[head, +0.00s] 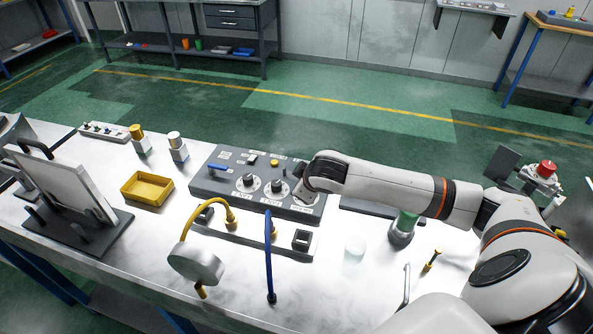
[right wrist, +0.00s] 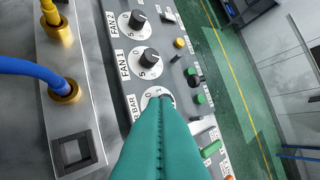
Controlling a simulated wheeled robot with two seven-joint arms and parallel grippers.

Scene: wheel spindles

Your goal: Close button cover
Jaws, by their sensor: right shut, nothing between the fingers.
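The grey control panel (head: 225,185) lies on the bench with dials, small buttons and a blue handle. Its dials also show in the right wrist view (right wrist: 148,60), labelled FAN 1 and FAN 2. I cannot make out a button cover for certain. A red button (head: 546,168) stands on a separate unit at the far right, partly behind my arm. My right gripper (right wrist: 160,110) is shut and empty, its teal fingers over the panel and hiding much of a third dial. Whether they touch it is unclear. In the head view my right wrist hides the fingers. My left gripper is not in view.
A plate with a yellow hose (head: 213,205), a blue cable (head: 268,255) and black square sockets (head: 301,239) lies in front of the panel. A translucent cup (head: 355,249) and a green-topped cylinder (head: 404,226) stand to the right. A yellow tray (head: 128,190) is left.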

